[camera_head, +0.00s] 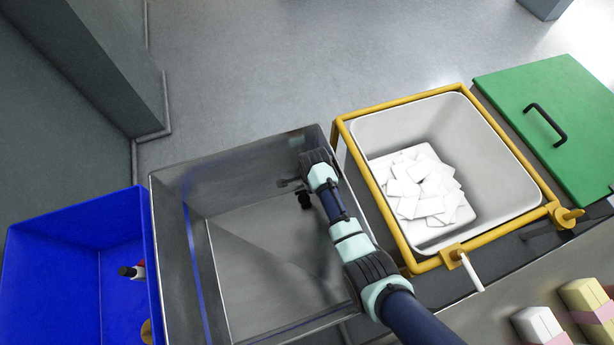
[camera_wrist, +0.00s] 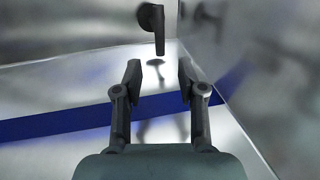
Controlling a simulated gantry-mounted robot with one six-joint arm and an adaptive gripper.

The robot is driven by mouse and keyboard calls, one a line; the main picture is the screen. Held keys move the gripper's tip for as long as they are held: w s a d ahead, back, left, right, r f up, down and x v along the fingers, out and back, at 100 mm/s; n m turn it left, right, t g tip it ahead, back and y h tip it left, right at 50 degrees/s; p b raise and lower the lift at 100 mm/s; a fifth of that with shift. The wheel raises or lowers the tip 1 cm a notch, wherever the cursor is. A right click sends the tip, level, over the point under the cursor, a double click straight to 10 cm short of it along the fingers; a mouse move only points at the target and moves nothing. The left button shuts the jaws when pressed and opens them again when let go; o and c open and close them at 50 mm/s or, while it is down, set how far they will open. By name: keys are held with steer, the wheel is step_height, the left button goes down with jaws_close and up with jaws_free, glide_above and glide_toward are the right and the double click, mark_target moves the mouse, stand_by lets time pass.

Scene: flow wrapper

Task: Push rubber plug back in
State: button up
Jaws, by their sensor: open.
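In the wrist view, a small black part (camera_wrist: 151,20) with a rounded head and a narrow stem shows at the top, against the metal wall; it looks like the rubber plug, though I cannot be sure. A dark oval patch (camera_wrist: 155,62) lies below it on the metal, perhaps its reflection or shadow. My gripper (camera_wrist: 157,78) is open and empty, its two fingers apart, with the black part ahead of and beyond the fingertips, not touching. In the head view, my arm reaches into the steel bin (camera_head: 180,240); the fingertips are hard to make out there.
A blue bin (camera_head: 60,230) with a few small items stands left of the steel bin. At right, a yellow frame (camera_head: 376,195) surrounds a white tub (camera_head: 485,150) holding white packets (camera_head: 410,190). A green lid (camera_head: 560,95) lies farther right. The steel walls are close around my gripper.

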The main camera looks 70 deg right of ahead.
mark_target(304, 191)
steer(key=f+b, duration=0.1)
steer(key=f, duration=0.1)
steer(key=f+b, duration=0.2)
steer(key=f, duration=0.1)
steer(key=w+d+f+b, duration=0.1)
steer(key=f, duration=0.1)
steer(key=shift+f, duration=0.2)
steer(key=shift+c, duration=0.2)
jaws_close()
